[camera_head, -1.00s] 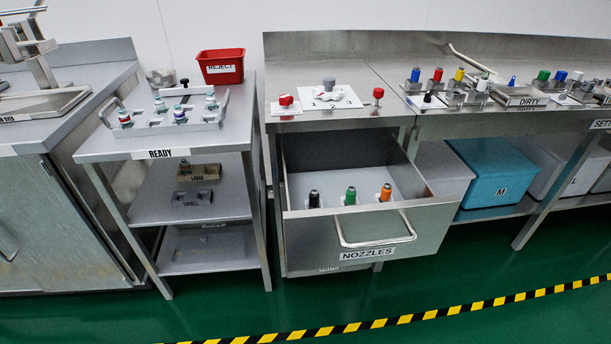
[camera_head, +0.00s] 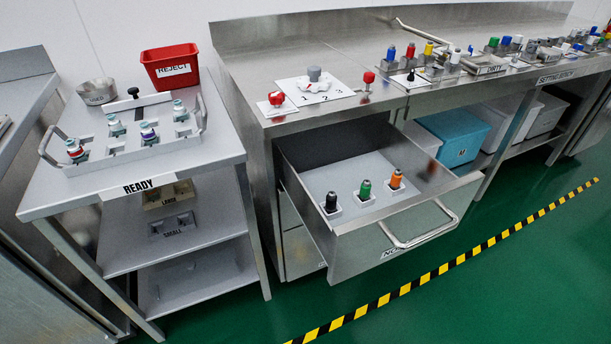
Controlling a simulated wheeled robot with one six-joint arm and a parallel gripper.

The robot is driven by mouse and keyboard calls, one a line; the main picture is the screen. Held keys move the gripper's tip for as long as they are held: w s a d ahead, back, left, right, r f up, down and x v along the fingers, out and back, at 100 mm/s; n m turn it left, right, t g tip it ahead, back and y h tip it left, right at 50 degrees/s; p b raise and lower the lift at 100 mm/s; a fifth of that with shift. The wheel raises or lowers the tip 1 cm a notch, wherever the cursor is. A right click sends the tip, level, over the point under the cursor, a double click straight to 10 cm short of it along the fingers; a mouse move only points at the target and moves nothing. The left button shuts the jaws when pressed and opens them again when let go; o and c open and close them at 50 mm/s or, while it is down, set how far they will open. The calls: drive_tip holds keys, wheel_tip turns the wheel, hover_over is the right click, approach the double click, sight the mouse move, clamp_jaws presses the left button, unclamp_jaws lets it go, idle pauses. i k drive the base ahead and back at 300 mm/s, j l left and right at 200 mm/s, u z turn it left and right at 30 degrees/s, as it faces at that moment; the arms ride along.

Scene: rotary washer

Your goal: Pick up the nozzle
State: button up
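Three nozzles stand upright in white holders inside the open steel drawer (camera_head: 345,258) labelled NOZZLES. The black nozzle (camera_head: 331,202) is at the left, the green nozzle (camera_head: 365,189) in the middle and the orange nozzle (camera_head: 396,179) at the right. They stand apart from each other, behind the drawer's front panel and handle (camera_head: 420,236). My gripper does not show in the head view, so its state and place are hidden.
The READY table (camera_head: 225,152) at the left bears a tray of fittings and a red REJECT bin (camera_head: 170,68). Red knobs and a 1-2-3 dial (camera_head: 314,76) sit on the counter above the drawer. Green floor (camera_head: 500,290) with a striped line (camera_head: 440,268) is clear in front.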

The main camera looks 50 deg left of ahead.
sight(396, 177)
drive_tip(key=u, duration=1.45)
drive_tip(key=j+z, duration=0.15)
drive_tip(key=j, duration=0.2)
drive_tip(key=k, duration=0.05)
